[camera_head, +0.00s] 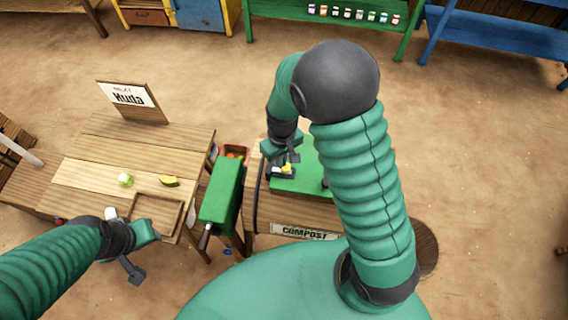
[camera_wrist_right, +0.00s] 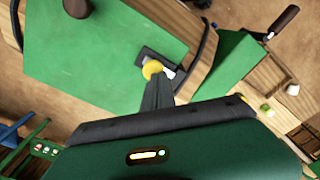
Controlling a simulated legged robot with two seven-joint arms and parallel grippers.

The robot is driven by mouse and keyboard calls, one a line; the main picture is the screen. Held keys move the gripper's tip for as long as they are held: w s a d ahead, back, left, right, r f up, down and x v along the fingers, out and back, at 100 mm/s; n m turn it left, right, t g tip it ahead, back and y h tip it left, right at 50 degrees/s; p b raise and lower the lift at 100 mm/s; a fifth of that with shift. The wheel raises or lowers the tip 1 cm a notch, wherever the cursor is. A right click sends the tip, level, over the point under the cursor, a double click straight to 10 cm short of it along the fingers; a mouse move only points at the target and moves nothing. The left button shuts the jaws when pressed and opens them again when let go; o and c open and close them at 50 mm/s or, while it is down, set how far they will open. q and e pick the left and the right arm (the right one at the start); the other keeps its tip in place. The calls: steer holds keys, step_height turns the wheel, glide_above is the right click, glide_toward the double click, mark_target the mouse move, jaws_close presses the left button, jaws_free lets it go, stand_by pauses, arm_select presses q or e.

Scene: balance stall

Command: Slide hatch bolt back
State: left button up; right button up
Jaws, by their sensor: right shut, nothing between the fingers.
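The compost bin's green hatch lid (camera_head: 300,180) lies flat under my right arm, and it fills much of the right wrist view (camera_wrist_right: 90,50). The hatch bolt's yellow knob (camera_wrist_right: 152,68) sits by a dark plate and a pale bar near the lid's edge. The knob also shows in the head view (camera_head: 287,168). My right gripper (camera_wrist_right: 158,88) is shut and empty, its fingertips right at the knob. I cannot tell whether they touch it. My left gripper (camera_head: 143,255) is over the front edge of the wooden table, away from the bolt; its jaw opening is unclear.
A green box with a handle (camera_head: 221,190) stands between the bin and the wooden table (camera_head: 90,180). A wooden tray (camera_head: 160,208), a yellow item (camera_head: 169,181) and a pale green item (camera_head: 125,180) are on the table. A COMPOST sign (camera_head: 304,232) is on the bin's front.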

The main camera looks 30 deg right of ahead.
steer(key=shift+o, duration=1.1)
steer(key=shift+s+f, duration=0.2)
steer(key=shift+s, duration=0.05)
steer(key=shift+o, duration=1.3)
steer(key=shift+w+r+p, duration=0.35)
steer(key=shift+r+p, duration=0.45)
steer(key=shift+p, duration=0.2)
arm_select(q)
step_height(320, 180, up, 16)
steer(key=w+p, duration=0.1)
steer(key=p, duration=1.4)
steer(key=shift+w+d+r, duration=0.2)
steer(key=shift+w+d, duration=0.05)
steer(key=shift+d, duration=0.15)
arm_select(e)
step_height(320, 180, up, 17)
steer(key=d, duration=0.1)
steer(key=shift+w+r, duration=0.2)
steer(key=shift+w, duration=0.2)
